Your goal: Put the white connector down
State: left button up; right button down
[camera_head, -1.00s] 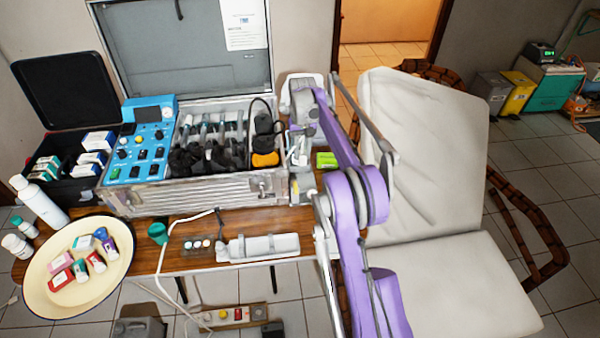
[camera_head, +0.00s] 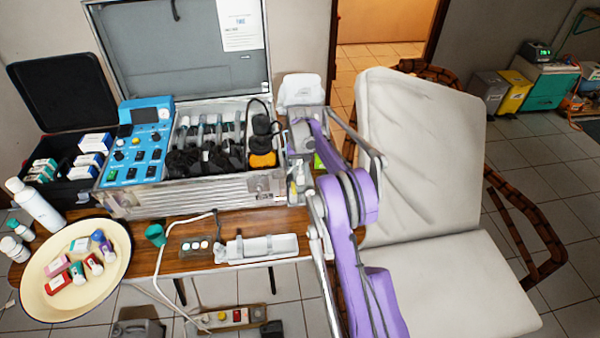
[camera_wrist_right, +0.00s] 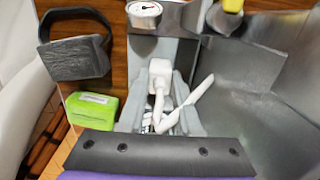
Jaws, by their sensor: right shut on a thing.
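The white connector (camera_wrist_right: 158,79) is upright between the two grey fingers of my right gripper (camera_wrist_right: 160,85) in the right wrist view. The gripper is shut on it, and a white lead bends down from it. In the head view my purple right arm reaches to the right end of the metal case, with the right gripper (camera_head: 300,172) low beside that end. The arm hides the connector there, and I cannot tell whether it touches the surface below. My left gripper is not in view.
The open metal case (camera_head: 190,192) stands left of my right gripper. A green packet (camera_wrist_right: 92,97) and a black strapped object (camera_wrist_right: 75,55) lie close by. A white tray (camera_head: 258,248) is at the table's front edge. A padded chair (camera_head: 430,265) stands right.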

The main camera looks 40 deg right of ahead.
jog(key=shift+f, duration=0.15)
jog(key=c, duration=0.6)
grip_release()
notch_tip(320, 180, up, 12)
jog(key=shift+w+r+p, duration=0.2)
jog(key=shift+p, duration=0.15)
jog(key=shift+d, duration=0.1)
